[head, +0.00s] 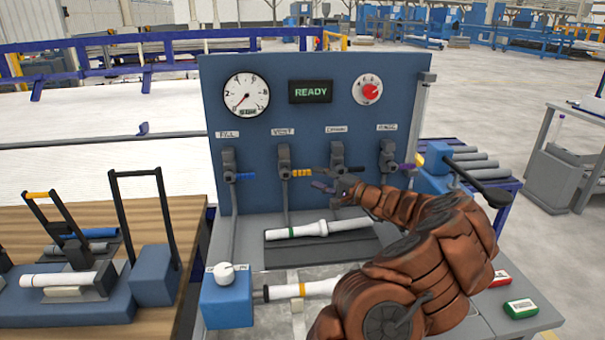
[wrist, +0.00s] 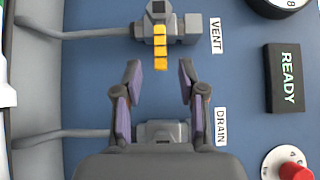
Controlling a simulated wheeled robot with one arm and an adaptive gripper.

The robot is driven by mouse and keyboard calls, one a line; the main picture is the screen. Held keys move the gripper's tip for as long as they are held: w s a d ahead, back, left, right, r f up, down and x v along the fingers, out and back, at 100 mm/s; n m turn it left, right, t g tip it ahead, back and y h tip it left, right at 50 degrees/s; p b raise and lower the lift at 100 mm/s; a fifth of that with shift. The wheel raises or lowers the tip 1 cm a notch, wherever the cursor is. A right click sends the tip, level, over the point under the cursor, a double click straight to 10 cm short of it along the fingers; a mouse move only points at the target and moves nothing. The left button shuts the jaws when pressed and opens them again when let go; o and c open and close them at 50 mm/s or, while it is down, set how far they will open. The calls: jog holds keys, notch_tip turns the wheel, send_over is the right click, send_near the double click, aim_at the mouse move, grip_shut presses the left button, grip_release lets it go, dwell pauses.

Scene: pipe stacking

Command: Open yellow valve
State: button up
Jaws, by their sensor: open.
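The yellow valve handle (head: 301,173) is on the VENT valve (head: 284,160) of the blue panel and points sideways to the right. In the wrist view the yellow handle (wrist: 160,47) points down the picture, toward my gripper. My gripper (head: 317,180) is just right of the handle in the head view. In the wrist view my gripper (wrist: 160,72) is open and empty, with its fingertips on either side of the handle's free end. I see no contact; the depth between them is hard to judge.
The panel also bears a blue FILL handle (head: 245,177), a purple RINSE handle (head: 407,166), a gauge (head: 246,93), a READY display (head: 310,92) and a red knob (head: 369,91). My gripper partly hides the DRAIN valve (head: 337,156). A white pipe (head: 308,229) lies below.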

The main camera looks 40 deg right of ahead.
aim_at(305, 174)
jog(key=shift+w+a+p, duration=0.15)
jog(key=shift+w+p, duration=0.05)
jog(key=shift+w, duration=0.8)
jog(key=shift+w+a+p, duration=0.15)
jog(key=shift+w+a, duration=0.05)
jog(key=shift+w, duration=0.85)
jog(key=shift+w+a+p, duration=0.15)
jog(key=shift+w+p, duration=0.05)
jog(key=shift+w, duration=0.8)
jog(key=shift+c, duration=0.3)
grip_shut()
